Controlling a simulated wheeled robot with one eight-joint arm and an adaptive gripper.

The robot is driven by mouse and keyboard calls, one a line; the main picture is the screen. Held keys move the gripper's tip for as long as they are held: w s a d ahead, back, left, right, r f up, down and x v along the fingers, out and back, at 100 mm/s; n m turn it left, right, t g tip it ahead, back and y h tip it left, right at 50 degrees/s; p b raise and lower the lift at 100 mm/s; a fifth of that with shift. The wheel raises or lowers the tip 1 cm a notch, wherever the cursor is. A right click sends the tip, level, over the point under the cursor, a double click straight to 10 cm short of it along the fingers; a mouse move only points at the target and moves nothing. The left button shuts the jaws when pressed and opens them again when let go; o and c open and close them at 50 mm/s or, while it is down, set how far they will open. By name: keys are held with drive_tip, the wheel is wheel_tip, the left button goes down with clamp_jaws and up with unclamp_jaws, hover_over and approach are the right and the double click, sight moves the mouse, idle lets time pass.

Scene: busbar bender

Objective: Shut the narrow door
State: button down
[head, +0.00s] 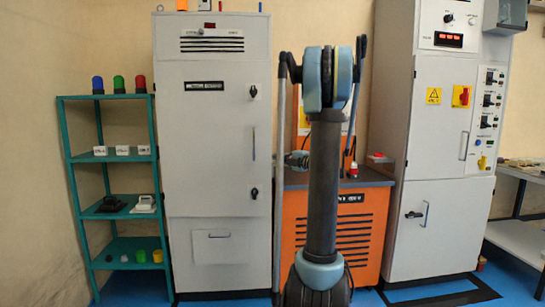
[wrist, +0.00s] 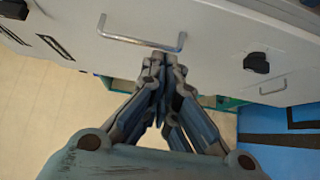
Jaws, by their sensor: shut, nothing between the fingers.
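The narrow door (head: 215,140) appears to be the tall light-grey door of the left cabinet. It looks flush or nearly flush with its frame; a small gap cannot be told. In the wrist view, its face shows turned sideways, with a bar handle (wrist: 140,40) and a black knob (wrist: 257,62). The handle also shows in the head view (head: 253,143). My gripper (wrist: 157,60) is shut and empty, its fingertips in front of the door face beside the handle. Contact cannot be told.
A teal shelf (head: 110,97) with coloured lamps stands left of the cabinet. An orange machine (head: 358,225) is behind my arm. Another grey cabinet (head: 432,125) with a red switch (head: 461,96) stands on the right. The blue floor before the left cabinet looks clear.

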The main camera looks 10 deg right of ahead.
drive_tip(key=x, duration=0.3)
drive_tip(key=d+x, duration=0.1)
drive_tip(key=x, duration=0.3)
drive_tip(key=w+x, duration=0.1)
drive_tip(key=x, duration=0.3)
drive_tip(key=shift+w+d, duration=0.15)
drive_tip(key=shift+w, duration=0.75)
